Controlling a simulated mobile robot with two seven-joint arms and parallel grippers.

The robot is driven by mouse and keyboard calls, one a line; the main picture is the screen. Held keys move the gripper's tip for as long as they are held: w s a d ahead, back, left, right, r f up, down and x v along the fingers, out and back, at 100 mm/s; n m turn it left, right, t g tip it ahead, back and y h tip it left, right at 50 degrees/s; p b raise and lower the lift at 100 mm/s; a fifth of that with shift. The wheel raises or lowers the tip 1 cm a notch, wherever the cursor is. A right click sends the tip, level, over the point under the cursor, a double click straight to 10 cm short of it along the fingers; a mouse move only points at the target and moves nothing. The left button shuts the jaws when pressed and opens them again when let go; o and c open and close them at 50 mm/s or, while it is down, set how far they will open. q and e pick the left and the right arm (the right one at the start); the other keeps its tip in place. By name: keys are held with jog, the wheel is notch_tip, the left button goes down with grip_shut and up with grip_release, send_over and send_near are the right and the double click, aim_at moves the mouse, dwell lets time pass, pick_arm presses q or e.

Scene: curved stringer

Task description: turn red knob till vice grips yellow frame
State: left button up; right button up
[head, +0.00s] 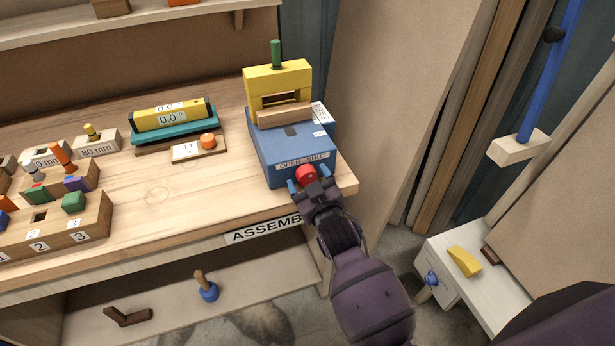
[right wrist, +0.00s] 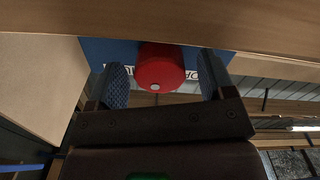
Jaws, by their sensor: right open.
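The blue vice (head: 285,145) stands at the right end of the workbench, with an OPEN–SHUT label on its front. The red knob (head: 306,173) is on that front face. The yellow frame (head: 277,78) stands upright at the top of the vice, behind a wooden jaw block (head: 284,112); whether the jaws touch it I cannot tell. My right gripper (head: 307,184) is open at the knob. In the right wrist view the red knob (right wrist: 161,68) lies between the two blue fingertips (right wrist: 163,82), with gaps at both sides. My left gripper is not in view.
A teal stand with a yellow gauge (head: 172,115) and an orange button (head: 208,141) stand left of the vice. Numbered wooden blocks (head: 60,225) hold coloured pieces at far left. A small white cabinet (head: 455,285) is at lower right. The bench top (head: 180,200) before the gauge is clear.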

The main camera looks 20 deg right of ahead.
jog(key=shift+w, duration=0.6)
jog(key=shift+c, duration=0.4)
jog(key=c, duration=0.9)
jog(key=shift+o, duration=0.2)
jog(key=shift+r+m+p, duration=0.15)
jog(key=shift+m+p, duration=0.25)
jog(key=shift+p, duration=0.05)
jog(key=o, duration=0.9)
jog(key=shift+o, duration=0.2)
jog(key=shift+s, duration=0.15)
jog(key=s, duration=1)
jog(key=shift+s+d, duration=0.15)
jog(key=shift+s, duration=0.15)
